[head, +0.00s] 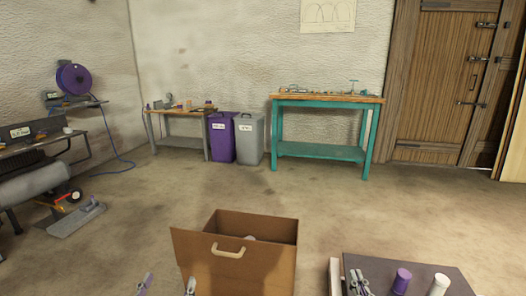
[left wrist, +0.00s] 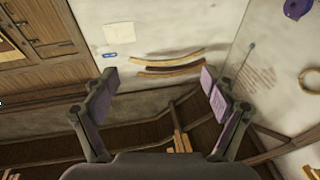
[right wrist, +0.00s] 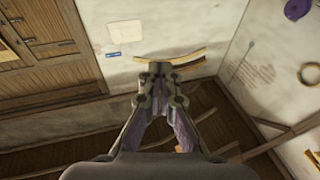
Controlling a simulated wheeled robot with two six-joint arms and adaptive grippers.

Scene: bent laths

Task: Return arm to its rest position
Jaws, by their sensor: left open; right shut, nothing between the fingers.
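My left gripper (head: 166,284) shows at the bottom edge of the head view, with its two purple-padded fingers apart, left of the brown box. In the left wrist view it (left wrist: 158,92) is open and empty, facing the far wall and ceiling beams. My right gripper (head: 358,283) shows at the bottom edge of the head view, in front of the dark-topped surface (head: 440,272). In the right wrist view it (right wrist: 158,76) is shut with nothing between its fingers. Both arms are mostly out of the head view.
An open brown box (head: 265,272) with a pale handle stands between the grippers. A purple cylinder (head: 401,281) and a white one (head: 438,285) stand on the dark surface. A teal bench (head: 320,152) and purple and grey bins (head: 221,140) are far off. The middle floor is clear.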

